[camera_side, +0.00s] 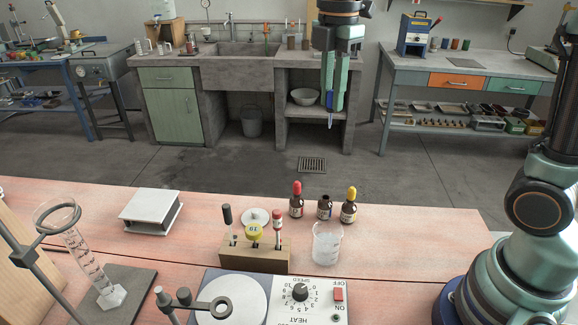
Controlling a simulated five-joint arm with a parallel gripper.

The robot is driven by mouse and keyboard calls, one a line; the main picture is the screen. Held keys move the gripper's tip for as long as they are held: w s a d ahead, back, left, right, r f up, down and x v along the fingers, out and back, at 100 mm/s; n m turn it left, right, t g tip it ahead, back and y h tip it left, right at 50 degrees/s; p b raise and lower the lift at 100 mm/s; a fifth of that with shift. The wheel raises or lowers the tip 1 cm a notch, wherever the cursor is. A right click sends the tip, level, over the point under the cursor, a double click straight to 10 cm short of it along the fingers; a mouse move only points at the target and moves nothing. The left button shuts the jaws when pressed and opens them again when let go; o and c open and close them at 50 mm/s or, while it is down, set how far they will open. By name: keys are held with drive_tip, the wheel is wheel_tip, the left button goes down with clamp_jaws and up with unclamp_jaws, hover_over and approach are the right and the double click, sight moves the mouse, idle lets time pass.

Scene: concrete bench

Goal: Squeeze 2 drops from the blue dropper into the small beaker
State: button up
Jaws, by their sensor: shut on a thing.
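My gripper (335,96) is high above the bench, pointing down, shut on the blue dropper (331,119). Only the thin bluish glass tip of the dropper shows below the fingers; its bulb is hidden between them. The small beaker (326,247) is clear glass with some pale content and stands on the bench, well below my gripper in the picture. An open brown bottle (324,209) without a cap stands behind the beaker, between a red-topped bottle (297,203) and a yellow-topped bottle (349,209).
A wooden rack (256,259) with several capped items stands left of the beaker. A hotplate (300,305) lies in front. The bench right of the bottles is clear.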

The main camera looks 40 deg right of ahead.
drive_tip(key=s+a+f, duration=0.3)
drive_tip(key=s+f, duration=0.1)
drive_tip(key=f, duration=0.4)
drive_tip(key=s+a+f, duration=0.3)
drive_tip(key=s+f, duration=0.1)
drive_tip(key=f, duration=0.3)
drive_tip(key=shift+a+f, duration=0.25)
drive_tip(key=shift+f, duration=0.15)
drive_tip(key=shift+o, duration=0.3)
clamp_jaws()
drive_tip(key=shift+c, duration=0.2)
unclamp_jaws()
